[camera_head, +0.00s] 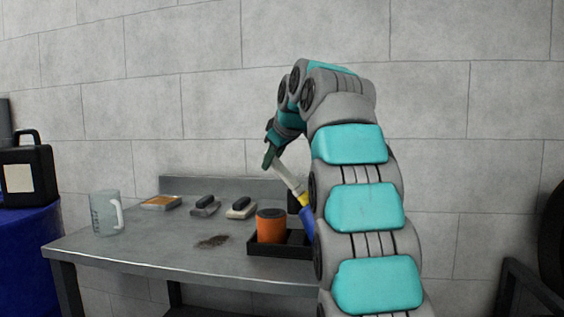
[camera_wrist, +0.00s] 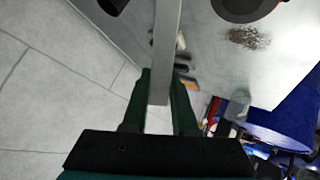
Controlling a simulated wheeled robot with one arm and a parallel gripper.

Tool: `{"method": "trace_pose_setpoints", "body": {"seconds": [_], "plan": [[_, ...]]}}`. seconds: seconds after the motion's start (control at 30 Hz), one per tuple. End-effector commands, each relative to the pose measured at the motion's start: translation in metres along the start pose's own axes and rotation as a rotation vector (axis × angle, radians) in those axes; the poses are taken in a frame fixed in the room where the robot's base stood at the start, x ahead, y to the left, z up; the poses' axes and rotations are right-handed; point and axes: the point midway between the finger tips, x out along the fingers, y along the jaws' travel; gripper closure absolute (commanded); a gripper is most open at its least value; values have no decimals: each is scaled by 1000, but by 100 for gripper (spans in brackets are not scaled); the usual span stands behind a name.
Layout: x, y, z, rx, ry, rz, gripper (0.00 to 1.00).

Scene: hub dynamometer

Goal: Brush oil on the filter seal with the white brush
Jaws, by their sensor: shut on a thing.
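My gripper (camera_head: 271,155) is shut on the white brush (camera_head: 284,174) and holds it tilted above the bench, its lower end down to the right. In the wrist view the pale handle (camera_wrist: 166,50) runs up between the dark green fingers (camera_wrist: 164,105). The orange filter (camera_head: 271,227) stands upright in a black tray (camera_head: 262,248), below and left of the brush's lower end. Its dark round top, partly cut off, shows in the wrist view (camera_wrist: 243,8). A yellow part and a blue part (camera_head: 307,222) lie below the handle; I cannot tell whether they belong to the brush.
The grey metal bench (camera_head: 165,250) holds a clear mug (camera_head: 106,213), two dark-topped brushes or blocks (camera_head: 241,208) and a tan-topped block (camera_head: 161,202). A dark spill (camera_head: 212,241) lies left of the tray. A black jug (camera_head: 27,172) stands on a blue drum (camera_head: 30,245) at left.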

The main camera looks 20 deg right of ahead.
Motion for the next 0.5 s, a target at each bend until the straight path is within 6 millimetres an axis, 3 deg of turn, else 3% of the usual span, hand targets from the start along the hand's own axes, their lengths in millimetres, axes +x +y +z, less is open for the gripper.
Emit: {"method": "trace_pose_setpoints", "body": {"seconds": [0.17, 0.5], "plan": [[-1, -1, 0, 1, 0, -1, 100], [17, 8, 10, 2, -2, -3, 100]]}}
